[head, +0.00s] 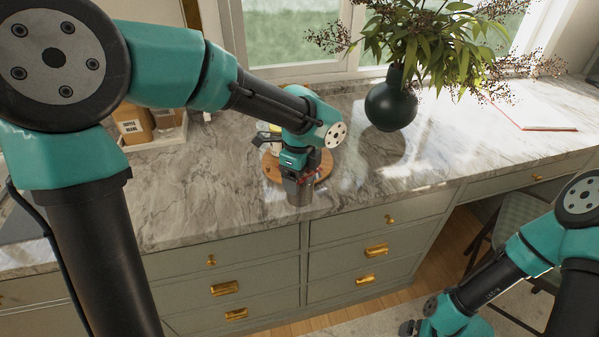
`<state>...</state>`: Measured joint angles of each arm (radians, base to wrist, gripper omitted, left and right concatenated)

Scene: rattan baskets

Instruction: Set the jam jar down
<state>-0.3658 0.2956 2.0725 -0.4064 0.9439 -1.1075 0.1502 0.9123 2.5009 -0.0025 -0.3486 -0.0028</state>
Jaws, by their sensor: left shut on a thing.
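My right gripper (412,328) is low at the bottom of the view, away from the counter. Its fingers are too small and cut off to read.
A dark round vase (391,103) with leafy branches stands right of the board. Coffee bean packets (133,124) stand in a tray at the back left. An open book (535,112) lies far right. The marble counter (205,185) is clear left of the board.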

